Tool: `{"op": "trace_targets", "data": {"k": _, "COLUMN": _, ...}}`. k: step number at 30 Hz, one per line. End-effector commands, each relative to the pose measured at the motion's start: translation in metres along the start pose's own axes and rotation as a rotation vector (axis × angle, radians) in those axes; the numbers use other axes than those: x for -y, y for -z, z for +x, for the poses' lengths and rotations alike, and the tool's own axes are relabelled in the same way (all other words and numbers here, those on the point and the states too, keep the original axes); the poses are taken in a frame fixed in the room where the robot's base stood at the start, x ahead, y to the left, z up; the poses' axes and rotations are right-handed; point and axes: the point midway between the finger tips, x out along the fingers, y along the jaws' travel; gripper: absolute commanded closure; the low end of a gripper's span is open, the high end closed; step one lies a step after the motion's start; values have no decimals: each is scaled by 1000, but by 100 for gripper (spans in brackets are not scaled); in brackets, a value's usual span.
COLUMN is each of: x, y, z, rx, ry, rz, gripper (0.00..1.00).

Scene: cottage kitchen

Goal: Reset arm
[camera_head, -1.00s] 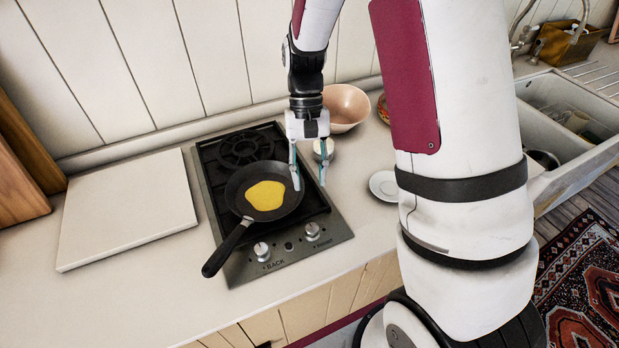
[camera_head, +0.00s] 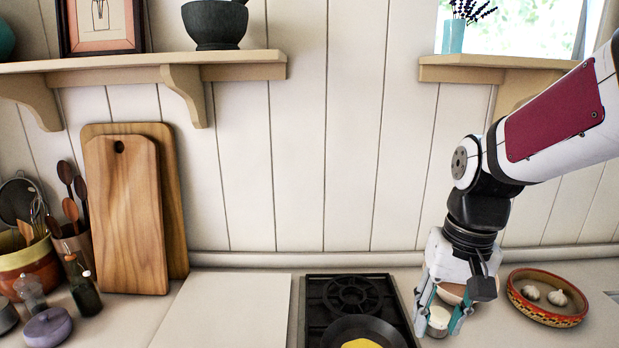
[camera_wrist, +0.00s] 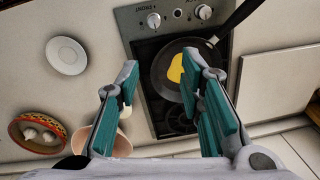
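My gripper (camera_head: 441,318) is open, with its two teal-padded fingers spread apart, and hangs to the right of the stove in the head view. It also shows in the wrist view (camera_wrist: 165,105), with nothing between the fingers. The black frying pan (camera_head: 343,329) sits on the stove (camera_head: 314,297) with a yellow egg-like food (camera_head: 361,343) in it. The pan also shows in the wrist view (camera_wrist: 160,72), its handle pointing to the upper right. A small white-topped container (camera_head: 438,318) stands behind the fingers in the head view; I cannot tell whether they touch it.
A pinkish bowl (camera_wrist: 96,147) stands beside the stove, near a patterned bowl of garlic (camera_head: 513,295) and a saucer (camera_wrist: 66,56). A white board (camera_head: 240,308) lies left of the stove. Cutting boards (camera_head: 125,215) lean on the wall; shelves (camera_head: 235,72) hang above.

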Motion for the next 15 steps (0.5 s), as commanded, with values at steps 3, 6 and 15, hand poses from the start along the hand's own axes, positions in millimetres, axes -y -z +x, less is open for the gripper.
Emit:
{"op": "trace_targets", "data": {"k": 3, "x": 1, "y": -19, "z": -26, "rx": -98, "ry": 3, "rz": -40, "gripper": 66}}
{"op": "trace_targets", "data": {"k": 6, "x": 0, "y": -35, "z": -43, "rx": -174, "ry": 1, "rz": -71, "gripper": 66}}
{"op": "trace_targets", "data": {"k": 15, "x": -4, "y": -83, "z": -77, "rx": -393, "ry": -14, "rz": -155, "gripper": 66}}
